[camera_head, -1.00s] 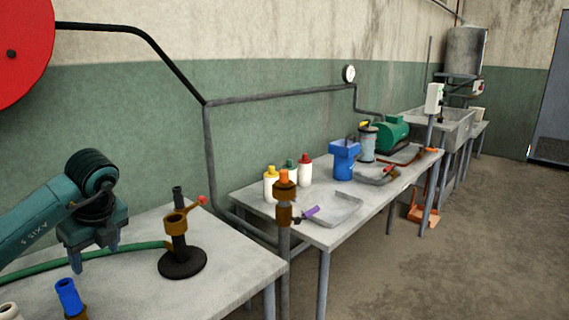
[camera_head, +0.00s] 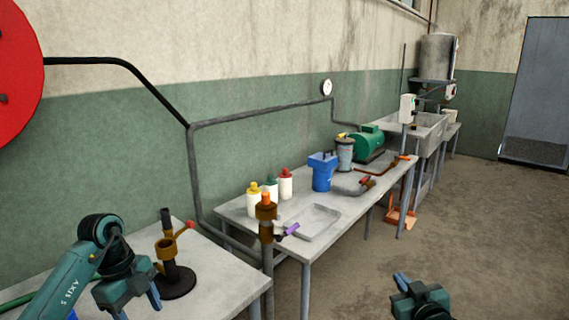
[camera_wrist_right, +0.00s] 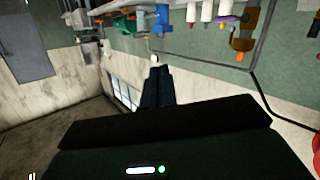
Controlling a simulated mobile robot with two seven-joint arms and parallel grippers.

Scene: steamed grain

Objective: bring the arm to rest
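My right gripper (camera_head: 403,283) is low at the bottom right of the head view, over open floor and away from the tables. In the right wrist view its two dark fingers (camera_wrist_right: 157,88) lie side by side with nothing between them. My left gripper (camera_head: 137,305) is at the lower left of the head view, over the near table (camera_head: 225,278). Its fingers are spread, and I see nothing held between them. It is just left of a black-based stand with a brown fitting (camera_head: 168,250).
A second table holds white bottles (camera_head: 286,184), a blue container (camera_head: 322,172), a grey tray (camera_head: 312,222) and a green motor (camera_head: 368,142). A brown post with an orange top (camera_head: 266,207) stands at its near edge. The floor (camera_head: 480,230) at right is clear.

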